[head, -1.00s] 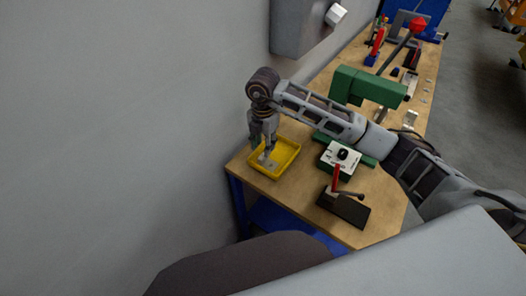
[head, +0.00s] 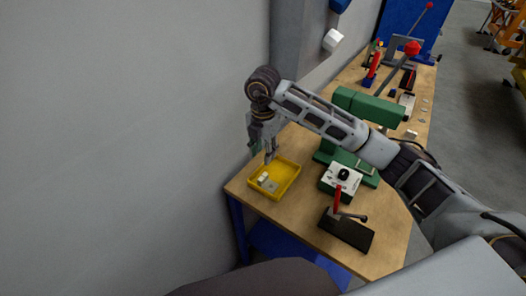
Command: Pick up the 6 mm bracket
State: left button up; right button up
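A yellow tray (head: 288,183) sits on the near left end of the wooden workbench. Small light grey metal pieces (head: 267,182) lie in its left part; they look like brackets, but their size and exact number are too small to tell. My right gripper (head: 262,156) points down just above the tray's back left edge, apart from the pieces. Its two fingers look spread, with nothing visible between them. My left gripper is not in view.
A green machine (head: 365,105) stands right of the tray, with a white and green control box (head: 341,178) in front. A black fixture with a red handle (head: 346,229) is at the near edge. A grey wall (head: 130,130) is close on the left.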

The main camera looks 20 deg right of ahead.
aim_at(410, 135)
jog(key=z, duration=1.9)
